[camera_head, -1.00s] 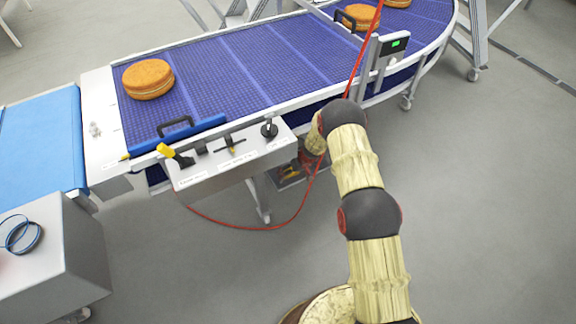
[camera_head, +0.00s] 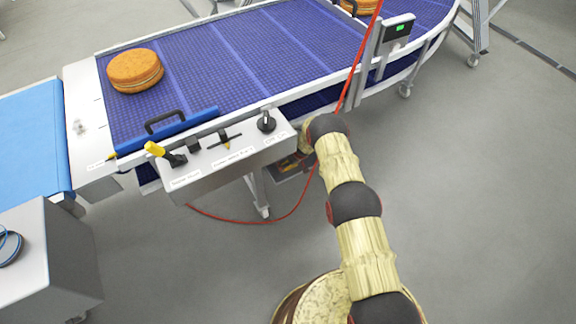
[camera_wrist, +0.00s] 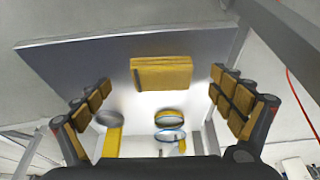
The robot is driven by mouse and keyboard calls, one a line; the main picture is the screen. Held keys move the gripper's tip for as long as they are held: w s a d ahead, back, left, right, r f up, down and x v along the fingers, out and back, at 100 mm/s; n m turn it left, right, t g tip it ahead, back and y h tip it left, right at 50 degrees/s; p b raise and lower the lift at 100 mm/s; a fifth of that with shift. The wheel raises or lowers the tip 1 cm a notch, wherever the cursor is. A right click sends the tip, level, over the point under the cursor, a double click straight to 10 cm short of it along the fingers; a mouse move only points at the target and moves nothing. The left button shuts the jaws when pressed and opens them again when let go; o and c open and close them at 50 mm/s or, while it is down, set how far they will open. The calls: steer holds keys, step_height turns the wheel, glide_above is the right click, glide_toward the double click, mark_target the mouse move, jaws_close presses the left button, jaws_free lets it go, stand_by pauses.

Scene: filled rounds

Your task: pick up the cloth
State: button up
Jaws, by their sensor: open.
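A yellow folded cloth (camera_wrist: 161,75) lies flat on a grey surface (camera_wrist: 85,62) in the wrist view, near the middle. My gripper (camera_wrist: 160,88) is open, with one padded finger to the left of the cloth and one to the right in that picture. Nothing is between the fingers that I can see as held; whether they touch the surface I cannot tell. In the head view my arm reaches under the conveyor's edge, and the control box hides most of my gripper. I cannot make out the cloth there.
A blue conveyor (camera_head: 205,75) carries an orange round cake (camera_head: 135,70). A control box (camera_head: 228,155) with levers sticks out above my arm's end. A red hose (camera_head: 290,208) hangs nearby. Rounded items (camera_wrist: 170,118) lie in the wrist view below the cloth. Floor on the right is open.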

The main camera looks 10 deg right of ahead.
steer(key=shift+b+x, duration=1)
steer(key=shift+x, duration=0.9)
steer(key=shift+a, duration=0.1)
steer(key=shift+c, duration=0.4)
steer(key=c, duration=1.1)
steer(key=shift+c, duration=0.3)
